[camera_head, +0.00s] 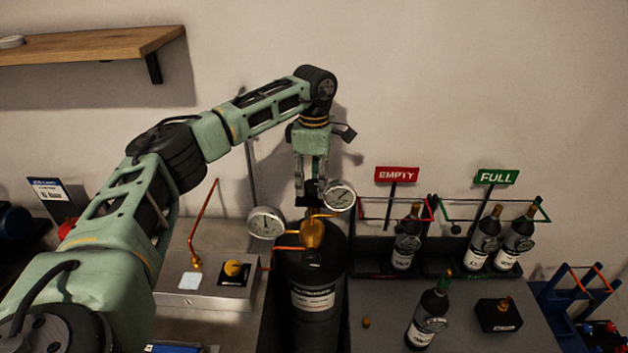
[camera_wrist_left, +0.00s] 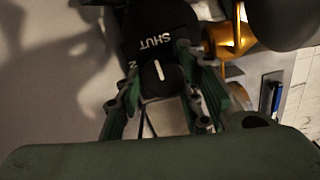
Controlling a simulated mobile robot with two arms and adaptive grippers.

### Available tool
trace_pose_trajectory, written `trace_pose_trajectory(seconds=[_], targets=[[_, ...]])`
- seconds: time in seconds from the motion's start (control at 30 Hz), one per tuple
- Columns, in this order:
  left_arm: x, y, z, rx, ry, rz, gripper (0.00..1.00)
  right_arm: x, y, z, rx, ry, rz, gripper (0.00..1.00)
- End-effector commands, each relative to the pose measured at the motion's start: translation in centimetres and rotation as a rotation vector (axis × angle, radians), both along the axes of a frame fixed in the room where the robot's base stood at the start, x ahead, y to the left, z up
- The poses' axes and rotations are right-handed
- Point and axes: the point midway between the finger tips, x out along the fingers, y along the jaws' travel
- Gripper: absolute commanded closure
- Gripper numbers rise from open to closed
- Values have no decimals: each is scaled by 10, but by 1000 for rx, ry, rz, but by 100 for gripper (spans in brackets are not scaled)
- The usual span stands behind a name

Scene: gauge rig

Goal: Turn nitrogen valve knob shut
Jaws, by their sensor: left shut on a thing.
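The nitrogen valve knob is a black knob (camera_wrist_left: 160,78) with a white pointer line, below a black plate (camera_wrist_left: 155,35) lettered SHUT in the left wrist view. My left gripper (camera_head: 312,186) reaches down from above onto the knob at the top of the dark gas cylinder (camera_head: 313,275). In the left wrist view its fingers (camera_wrist_left: 165,105) are shut on the knob, one on each side. In the head view the knob is mostly hidden by the fingers. Two round gauges, a left one (camera_head: 266,222) and a right one (camera_head: 341,196), flank the brass regulator (camera_head: 313,232). My right gripper is not in view.
A metal box (camera_head: 205,285) with a yellow-and-black knob (camera_head: 236,270) stands left of the cylinder. Bottles stand at right by the EMPTY sign (camera_head: 397,174) and FULL sign (camera_head: 497,177). One bottle (camera_head: 428,312) stands in front. A wooden shelf (camera_head: 90,45) hangs upper left.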

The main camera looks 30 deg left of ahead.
Motion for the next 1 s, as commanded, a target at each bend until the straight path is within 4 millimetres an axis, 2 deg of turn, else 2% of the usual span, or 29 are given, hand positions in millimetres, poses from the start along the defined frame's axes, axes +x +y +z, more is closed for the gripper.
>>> trace_pose_trajectory(seconds=[0.4,0.43,0.6,0.87,1.0], targets=[[2,2,3,2,-9,-1,91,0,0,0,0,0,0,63],[2,2,3,2,-9,-1,63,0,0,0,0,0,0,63],[1,2,2,2,-7,-2,49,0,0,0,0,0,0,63],[1,0,1,1,-4,-4,49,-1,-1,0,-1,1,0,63],[1,0,8,0,-4,-4,49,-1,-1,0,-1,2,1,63]])
